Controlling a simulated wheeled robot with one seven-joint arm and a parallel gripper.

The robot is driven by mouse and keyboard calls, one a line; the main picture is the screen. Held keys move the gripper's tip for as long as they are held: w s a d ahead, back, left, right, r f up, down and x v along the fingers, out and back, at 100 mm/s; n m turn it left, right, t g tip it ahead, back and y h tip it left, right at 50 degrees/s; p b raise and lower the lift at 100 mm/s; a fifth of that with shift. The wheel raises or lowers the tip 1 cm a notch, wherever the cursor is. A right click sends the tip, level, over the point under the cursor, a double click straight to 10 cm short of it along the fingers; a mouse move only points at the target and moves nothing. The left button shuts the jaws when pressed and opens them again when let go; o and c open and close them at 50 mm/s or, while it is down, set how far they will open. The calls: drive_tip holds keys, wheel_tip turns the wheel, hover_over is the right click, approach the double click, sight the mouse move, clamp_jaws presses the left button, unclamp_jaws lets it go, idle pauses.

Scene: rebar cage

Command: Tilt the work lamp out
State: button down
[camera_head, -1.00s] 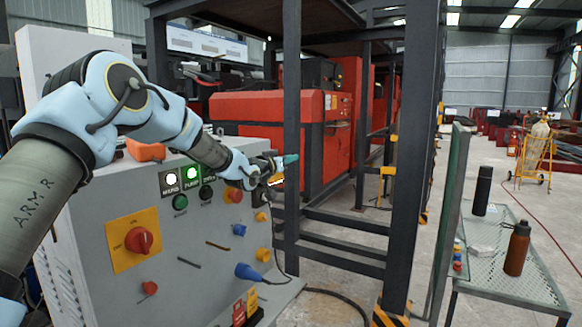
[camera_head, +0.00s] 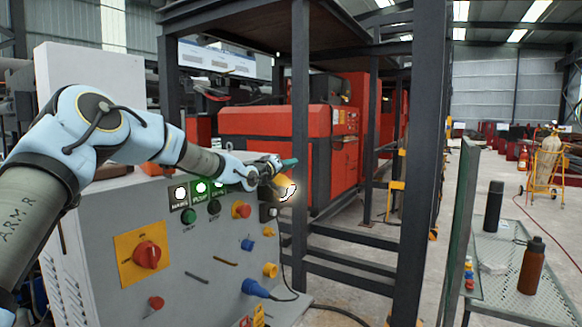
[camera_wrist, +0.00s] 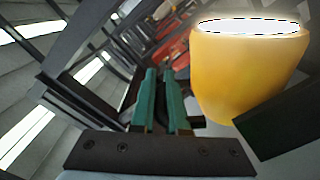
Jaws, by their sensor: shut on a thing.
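The work lamp (camera_head: 285,188) is a yellow cup-shaped shade with a bright lit face, at the upper right corner of the grey control cabinet. It stands out from the cabinet, its glowing mouth turned down and to the right in the head view. My gripper (camera_head: 287,163) is at the lamp's top side, its teal fingers close together. In the wrist view the lamp (camera_wrist: 245,75) fills the upper right, beside the teal fingers (camera_wrist: 165,90). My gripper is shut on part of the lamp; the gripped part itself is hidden.
The grey cabinet (camera_head: 215,290) carries a red rotary switch (camera_head: 146,254), lit indicators and several plugs. A dark steel frame post (camera_head: 300,110) stands just right of the lamp. A mesh table (camera_head: 490,265) with two bottles is at the right.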

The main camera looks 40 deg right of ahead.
drive_tip(key=shift+w, duration=0.1)
idle(0.3)
drive_tip(key=c, duration=1.2)
unclamp_jaws()
drive_tip(key=shift+a, duration=0.1)
drive_tip(key=b+v, duration=0.4)
drive_tip(key=v, duration=0.6)
drive_tip(key=shift+a, duration=0.3)
